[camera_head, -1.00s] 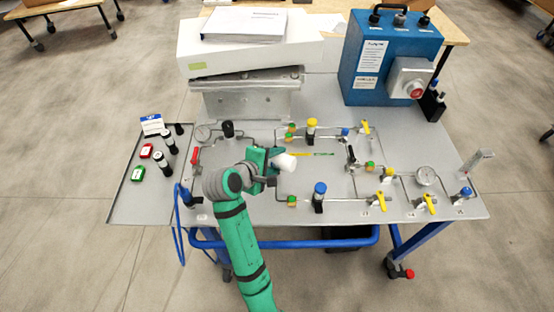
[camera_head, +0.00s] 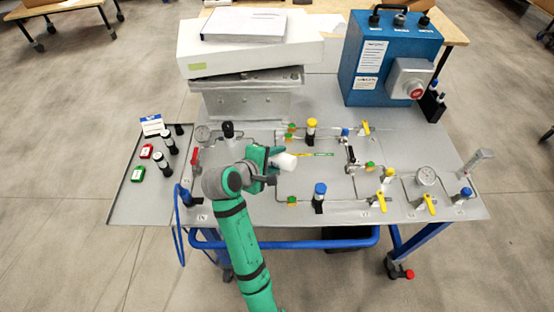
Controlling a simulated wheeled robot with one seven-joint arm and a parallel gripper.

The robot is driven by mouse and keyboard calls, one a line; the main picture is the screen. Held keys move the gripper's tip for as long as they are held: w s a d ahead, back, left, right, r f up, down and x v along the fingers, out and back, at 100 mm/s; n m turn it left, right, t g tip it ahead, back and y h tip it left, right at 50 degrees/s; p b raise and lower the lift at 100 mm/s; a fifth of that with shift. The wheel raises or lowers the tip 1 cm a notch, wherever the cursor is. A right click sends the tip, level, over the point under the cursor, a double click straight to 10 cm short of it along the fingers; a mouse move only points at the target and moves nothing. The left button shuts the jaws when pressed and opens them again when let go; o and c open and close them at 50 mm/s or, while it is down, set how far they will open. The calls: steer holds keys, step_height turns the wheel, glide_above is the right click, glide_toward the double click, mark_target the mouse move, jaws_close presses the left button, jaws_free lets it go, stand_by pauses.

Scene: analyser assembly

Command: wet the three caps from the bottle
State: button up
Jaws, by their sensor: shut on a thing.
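My gripper (camera_head: 268,163) is shut on a small white bottle (camera_head: 287,161), held lying nearly sideways above the left-middle of the grey panel. The gripper hides part of the bottle. A fitting with a black top (camera_head: 228,129) stands behind and left of the gripper. A fitting with a yellow cap (camera_head: 312,123) stands behind and right of the bottle. A fitting with a blue cap (camera_head: 320,188) stands in front and right of it. The bottle appears apart from all of these. I cannot tell whether any cap is wet.
The grey panel (camera_head: 400,150) carries thin pipes, several yellow-handled valves and a round gauge (camera_head: 426,176). A blue box (camera_head: 390,60) and a white case (camera_head: 255,48) stand at the back. A side tray (camera_head: 135,205) at left holds small black-and-white, red and green items.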

steer(key=shift+r, duration=2.2)
